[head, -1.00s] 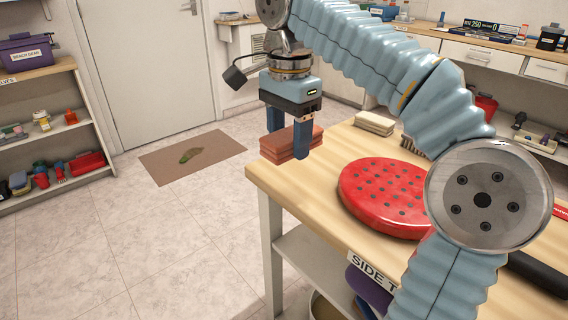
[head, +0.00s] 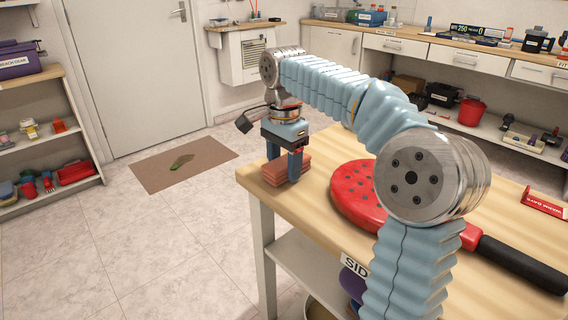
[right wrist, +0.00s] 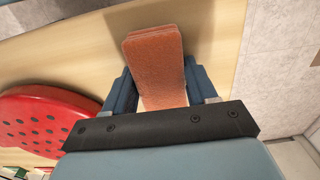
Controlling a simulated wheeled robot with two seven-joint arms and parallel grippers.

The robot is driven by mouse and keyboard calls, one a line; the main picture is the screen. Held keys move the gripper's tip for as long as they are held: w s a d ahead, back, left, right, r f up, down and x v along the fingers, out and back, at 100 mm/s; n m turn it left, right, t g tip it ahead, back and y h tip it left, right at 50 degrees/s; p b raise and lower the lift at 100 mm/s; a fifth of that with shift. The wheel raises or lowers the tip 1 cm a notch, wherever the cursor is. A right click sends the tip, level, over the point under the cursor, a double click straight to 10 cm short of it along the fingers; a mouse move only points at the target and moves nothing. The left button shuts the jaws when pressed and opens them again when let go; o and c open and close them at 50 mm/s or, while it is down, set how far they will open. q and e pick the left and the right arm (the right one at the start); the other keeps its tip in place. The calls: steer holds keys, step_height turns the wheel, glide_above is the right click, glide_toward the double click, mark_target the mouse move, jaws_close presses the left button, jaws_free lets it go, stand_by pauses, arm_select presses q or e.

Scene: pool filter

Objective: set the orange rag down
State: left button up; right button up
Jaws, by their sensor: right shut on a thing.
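The orange rag (head: 275,176) is a folded reddish-orange stack at the left end of the side table (head: 330,235). My right gripper (head: 284,168) points down over it, with one blue finger on each side, shut on the rag. In the right wrist view the rag (right wrist: 155,65) sticks out between the two fingers of the gripper (right wrist: 160,95), over the wooden top. The rag is low over the table, and I cannot tell whether it touches. My left gripper is not in view.
A red round perforated disc (head: 352,190) with a black handle (head: 515,262) lies right of the rag, partly hidden by my arm. A red labelled block (head: 543,202) lies farther right. Bare tabletop surrounds the rag. A brown mat (head: 150,178) lies on the floor.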

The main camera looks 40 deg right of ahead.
mark_target(284, 162)
steer(key=shift+f, duration=0.1)
steer(key=o, duration=1)
step_height(284, 162, up, 12)
steer(key=p, duration=0.3)
steer(key=shift+p, duration=0.3)
